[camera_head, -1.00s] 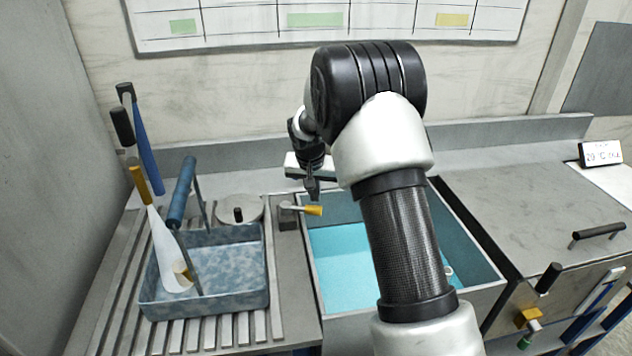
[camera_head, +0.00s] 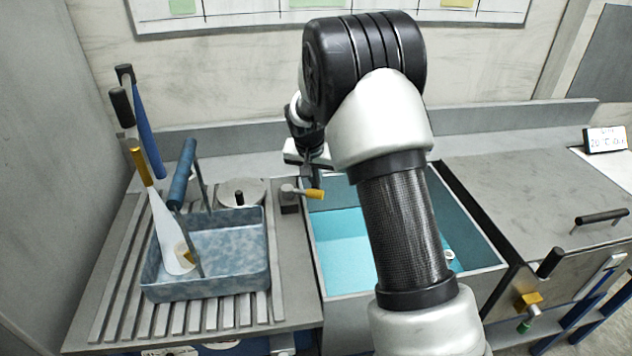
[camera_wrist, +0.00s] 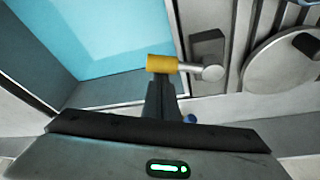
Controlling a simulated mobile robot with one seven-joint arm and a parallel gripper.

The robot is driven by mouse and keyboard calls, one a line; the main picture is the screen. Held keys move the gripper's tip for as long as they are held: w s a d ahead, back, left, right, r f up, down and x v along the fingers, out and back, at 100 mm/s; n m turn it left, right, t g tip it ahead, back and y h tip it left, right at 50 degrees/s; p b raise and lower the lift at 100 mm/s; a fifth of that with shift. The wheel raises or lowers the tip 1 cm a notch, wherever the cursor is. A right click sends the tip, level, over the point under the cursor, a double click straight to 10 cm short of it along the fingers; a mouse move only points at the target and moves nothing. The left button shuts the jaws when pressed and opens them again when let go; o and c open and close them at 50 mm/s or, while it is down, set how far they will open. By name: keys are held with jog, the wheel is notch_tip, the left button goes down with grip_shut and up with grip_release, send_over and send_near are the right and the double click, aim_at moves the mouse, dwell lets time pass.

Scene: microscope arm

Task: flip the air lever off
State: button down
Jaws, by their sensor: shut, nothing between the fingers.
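The air lever (camera_head: 309,193) has a grey pivot block and a yellow tip, and sits at the left rim of the teal basin. Its yellow tip points right, over the basin's edge. It also shows in the wrist view as a yellow sleeve (camera_wrist: 161,64) on a metal stem. My gripper (camera_head: 312,180) is shut and empty, just behind the yellow tip in the head view. In the wrist view the shut fingers (camera_wrist: 161,88) reach up to the yellow sleeve's edge; I cannot tell whether they touch it.
The teal basin (camera_head: 474,243) holds light blue liquid. A speckled blue tray (camera_head: 212,286) with tools stands on the slatted drainboard at left. A round lid (camera_wrist: 290,62) with a dark knob lies beside the lever. A grey counter (camera_head: 520,180) with a handle is at right.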

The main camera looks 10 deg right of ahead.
aim_at(310, 191)
jog(key=shift+s+f, duration=0.1)
jog(key=shift+s+a+f+m+h+b, duration=0.1)
jog(key=shift+s+a+m+h+b, duration=0.15)
jog(key=shift+s+m+b, duration=0.4)
jog(key=shift+s+a+m+h+b, duration=0.25)
jog(key=shift+m+b, duration=0.15)
jog(key=shift+m, duration=0.45)
jog(key=s+m, duration=0.1)
jog(key=s+a+m+g, duration=0.1)
jog(key=m, duration=0.1)
jog(key=shift+a+m+h+b, duration=0.1)
jog(key=shift+m+h+b, duration=0.2)
jog(key=shift+h, duration=0.1)
jog(key=m, duration=0.1)
jog(key=s+a+m+g, duration=0.1)
jog(key=shift+s+a+r+m, duration=0.1)
jog(key=shift+a+r+m, duration=0.1)
jog(key=shift+m, duration=0.1)
jog(key=a+m, duration=0.1)
jog(key=m+g+p, duration=0.1)
jog(key=m, duration=0.1)
jog(key=shift+s+a+h, duration=0.3)
jog(key=shift+s+a, duration=0.05)
jog(key=shift+s, duration=0.05)
jog(key=shift+s+a, duration=0.15)
jog(key=shift+a, duration=0.4)
